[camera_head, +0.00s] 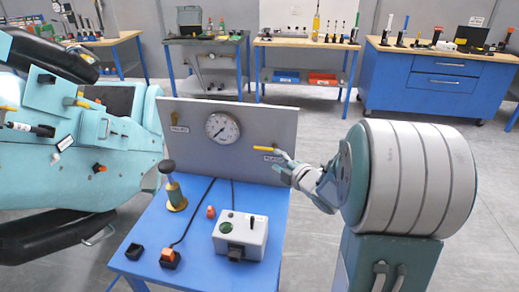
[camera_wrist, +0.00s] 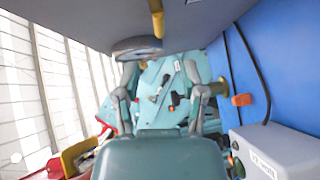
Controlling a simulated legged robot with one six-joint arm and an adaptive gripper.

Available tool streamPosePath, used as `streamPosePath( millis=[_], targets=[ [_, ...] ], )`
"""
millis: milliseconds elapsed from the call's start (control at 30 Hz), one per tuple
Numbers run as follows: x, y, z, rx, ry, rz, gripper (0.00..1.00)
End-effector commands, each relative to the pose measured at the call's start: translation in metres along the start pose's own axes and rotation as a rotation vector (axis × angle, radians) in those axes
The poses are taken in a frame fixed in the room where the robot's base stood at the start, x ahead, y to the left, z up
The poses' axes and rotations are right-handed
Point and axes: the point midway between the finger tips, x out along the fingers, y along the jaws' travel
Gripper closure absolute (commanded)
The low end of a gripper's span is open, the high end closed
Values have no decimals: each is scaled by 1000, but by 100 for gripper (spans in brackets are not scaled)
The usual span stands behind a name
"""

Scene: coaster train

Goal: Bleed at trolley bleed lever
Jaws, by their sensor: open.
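The trolley is a blue table (camera_head: 200,240) with an upright grey panel (camera_head: 245,120) carrying a round gauge (camera_head: 222,128). A yellow lever (camera_head: 267,149) sticks out roughly level at the panel's right side, above a small label. It also shows in the wrist view (camera_wrist: 157,22), at the top centre along the panel. My gripper (camera_head: 284,164) is at the lever's right end, close to the panel; I cannot tell whether it touches. In the wrist view my gripper (camera_wrist: 160,98) has its two fingers wide apart with nothing between them; the lever lies above that gap.
On the trolley top stand a black-and-yellow tool (camera_head: 173,190) and a grey box (camera_head: 240,235) with cables. A teal coaster car (camera_head: 75,150) is at left. Workbenches (camera_head: 440,78) stand behind.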

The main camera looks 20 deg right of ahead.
Motion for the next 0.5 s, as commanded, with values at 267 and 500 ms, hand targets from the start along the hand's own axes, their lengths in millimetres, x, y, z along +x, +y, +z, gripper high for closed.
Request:
streamPosePath(
  millis=[267, 500],
  targets=[
    [51, -2, 9, 11, 3, 0, 47],
    [85, -1, 9, 11, 1, 1, 47]
  ],
)
